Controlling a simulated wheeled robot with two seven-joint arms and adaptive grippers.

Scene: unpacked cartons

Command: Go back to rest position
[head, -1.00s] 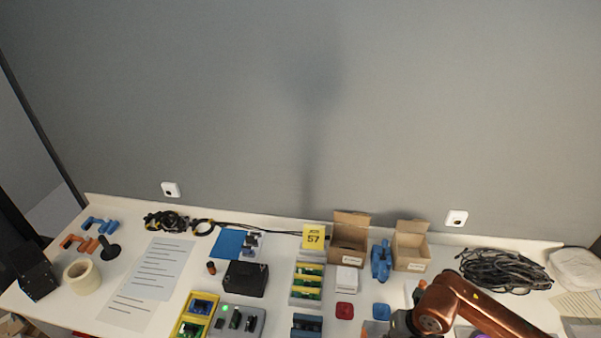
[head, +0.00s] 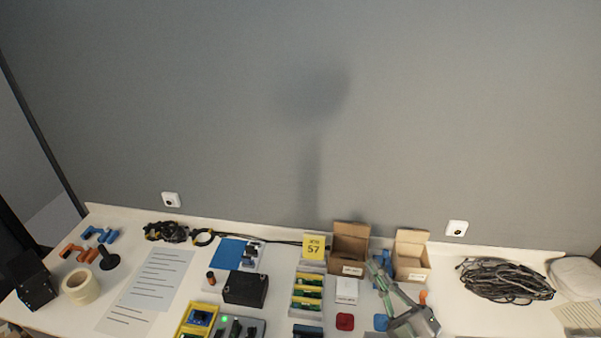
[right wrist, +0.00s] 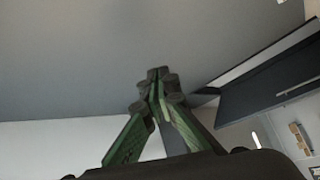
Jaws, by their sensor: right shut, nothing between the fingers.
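My right gripper (head: 380,272) rises over the right half of the table in the head view. Its fingers point up and to the left, in front of a blue object that they partly hide. In the right wrist view the green fingers (right wrist: 157,90) meet at their tips, with nothing between them. Grey wall and a dark fixture lie behind them. My left gripper is in neither view.
Two open cardboard boxes, one (head: 349,243) left of the other (head: 411,256), stand behind the gripper. Coiled black cable (head: 506,280) lies to the right. Green-and-yellow trays (head: 307,291) and a black box (head: 245,288) stand left of the gripper. The grey wall rises behind the table.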

